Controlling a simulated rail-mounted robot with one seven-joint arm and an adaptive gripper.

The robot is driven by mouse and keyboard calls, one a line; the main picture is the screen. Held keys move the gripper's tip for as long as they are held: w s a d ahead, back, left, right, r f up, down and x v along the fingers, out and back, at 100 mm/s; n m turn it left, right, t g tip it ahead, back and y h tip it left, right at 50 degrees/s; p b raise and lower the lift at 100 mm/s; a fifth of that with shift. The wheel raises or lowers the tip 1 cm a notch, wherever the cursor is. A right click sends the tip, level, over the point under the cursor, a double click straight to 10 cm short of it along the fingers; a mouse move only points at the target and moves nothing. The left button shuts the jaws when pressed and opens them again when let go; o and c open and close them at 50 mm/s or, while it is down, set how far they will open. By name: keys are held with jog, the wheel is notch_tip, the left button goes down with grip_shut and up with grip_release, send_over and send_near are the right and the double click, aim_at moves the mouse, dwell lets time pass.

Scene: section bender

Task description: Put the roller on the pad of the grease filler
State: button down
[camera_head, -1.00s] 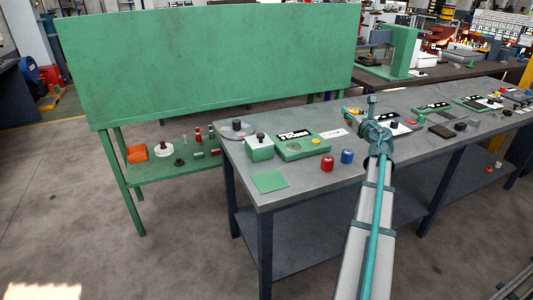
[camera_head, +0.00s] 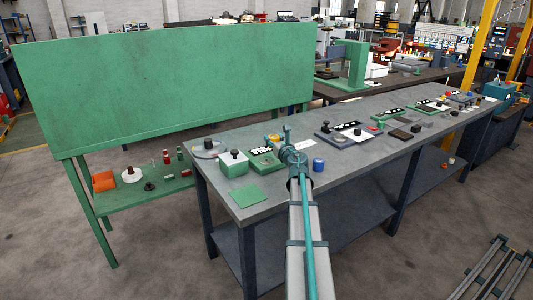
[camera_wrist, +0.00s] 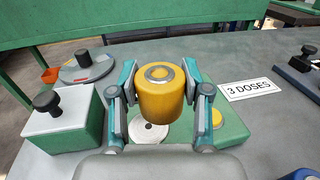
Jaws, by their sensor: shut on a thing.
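In the wrist view the green grease filler (camera_wrist: 236,130) lies beyond and below the roller. Its round grey pad (camera_wrist: 150,133) with a small central hole shows partly below the roller, which looks held above it. A yellow button (camera_wrist: 216,118) sits to the pad's right. In the head view my gripper (camera_head: 284,142) is over the filler's right side (camera_head: 262,166), partly hiding it.
A green box with a black knob (camera_wrist: 58,120) stands left of the filler. A "3 DOSES" label (camera_wrist: 250,88) lies to its right. A round grey plate with a knob (camera_wrist: 88,68) is behind the box. A blue roller (camera_head: 319,164) stands to the right. A green mat (camera_head: 248,195) lies in front.

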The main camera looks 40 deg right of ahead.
aim_at(267, 160)
jog(key=w+f, duration=0.1)
jog(key=w+a+f, duration=0.1)
jog(key=f, duration=0.1)
jog(key=shift+w+a+f, duration=0.2)
jog(key=shift+w+f, duration=0.1)
jog(key=shift+w+f+b, duration=0.1)
jog(key=shift+f+b, duration=0.4)
jog(key=shift+f, duration=1.15)
jog(key=shift+f, duration=0.15)
jog(key=c, duration=0.5)
grip_release()
jog(key=shift+c, duration=0.2)
jog(key=shift+a+r, duration=0.1)
jog(key=shift+r, duration=0.1)
jog(key=b+v, duration=0.1)
jog(key=v, duration=1)
jog(key=shift+s+a, duration=0.15)
jog(key=shift+s, duration=0.4)
